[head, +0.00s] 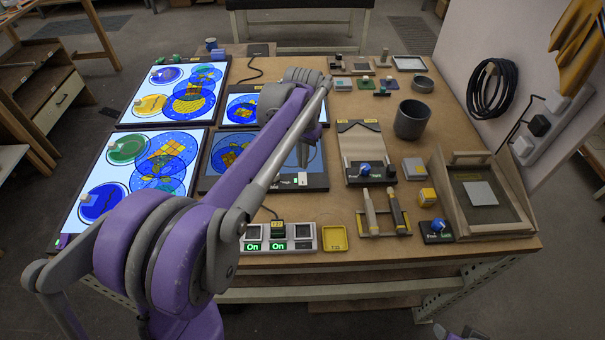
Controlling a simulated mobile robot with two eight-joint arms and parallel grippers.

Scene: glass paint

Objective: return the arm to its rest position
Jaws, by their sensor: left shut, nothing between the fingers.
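My left arm, purple and grey, comes in from the lower left and reaches up across the middle of the table. My left gripper (303,152) is at its far end, pointing down over the dark lower middle panel, partly hidden by the arm. It is shut and empty. I cannot tell how high it is above the panel. My right gripper is not in view.
Lit panels (110,195) with blue and yellow discs fill the left of the wooden table (350,255). A dark grey cup (411,119), a wooden-sided tray (515,215), a yellow dish (335,238) and a switch box (305,237) stand to the right or front.

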